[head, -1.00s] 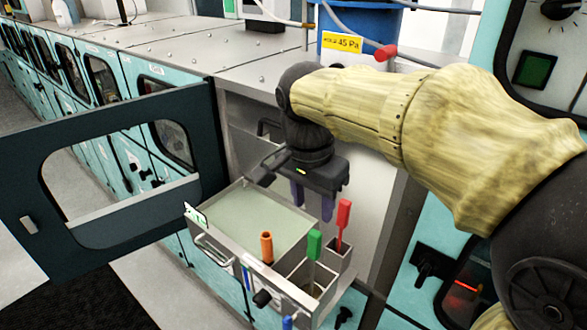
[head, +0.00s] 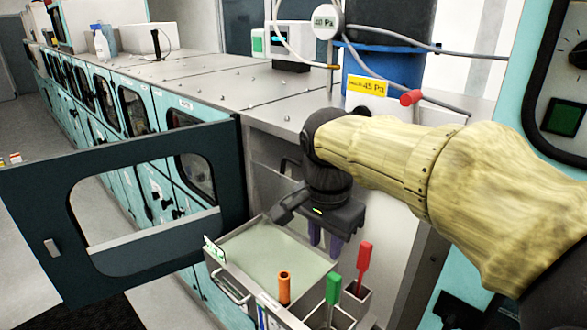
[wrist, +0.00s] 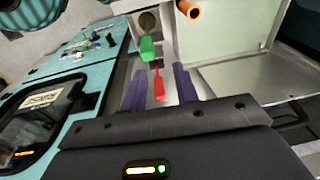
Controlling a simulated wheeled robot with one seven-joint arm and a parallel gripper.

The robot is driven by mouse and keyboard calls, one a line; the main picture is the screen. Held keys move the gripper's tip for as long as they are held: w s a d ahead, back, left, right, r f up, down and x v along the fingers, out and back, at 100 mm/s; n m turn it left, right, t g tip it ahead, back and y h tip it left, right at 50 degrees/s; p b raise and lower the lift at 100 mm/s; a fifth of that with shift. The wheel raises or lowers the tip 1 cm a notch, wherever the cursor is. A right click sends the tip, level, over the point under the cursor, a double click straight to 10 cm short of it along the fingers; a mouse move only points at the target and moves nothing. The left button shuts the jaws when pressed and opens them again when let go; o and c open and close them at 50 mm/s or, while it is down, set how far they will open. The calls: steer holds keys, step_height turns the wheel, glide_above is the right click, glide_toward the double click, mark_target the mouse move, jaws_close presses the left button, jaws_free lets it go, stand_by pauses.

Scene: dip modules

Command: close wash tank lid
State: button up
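A steel tray-like tank (head: 228,284) with a front handle projects from the open cabinet, low in the head view. Its pale green flat top area (head: 275,258) is visible; I cannot tell whether this is a lid, a floor or liquid. No separate lid is clearly identifiable. My gripper (head: 327,240) points down near the tank's back right corner, its purple fingers apart. In the wrist view, my gripper (wrist: 160,85) is open, with a red handle (wrist: 159,82) showing beyond the gap between the fingers. Nothing is visibly held; contact with the tank cannot be told.
Orange (head: 284,288), green (head: 333,288) and red (head: 365,256) upright handles stand at the tank's front and right side. A dark windowed door (head: 60,190) stands open at left. A steel worktop (head: 240,88) lies behind, with a blue drum (head: 383,72) on it.

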steer(key=w+a+n+t+y+b, duration=0.15)
steer(key=w+a+y, duration=0.3)
steer(key=a, duration=0.65)
steer(key=w+a+r+m+t+y+b, duration=0.1)
steer(key=w+a+r+m+t+b, duration=0.3)
steer(key=w+a+r+m+t, duration=0.75)
steer(key=s+d+f+m+h+b, duration=0.2)
steer(key=s+d+f+m+h, duration=0.3)
steer(key=h, duration=1.1)
step_height(320, 180, down, 3)
steer(key=s+m, duration=0.2)
steer(key=m, duration=0.1)
steer(key=shift+d+f+g, duration=0.15)
steer(key=shift+g, duration=0.25)
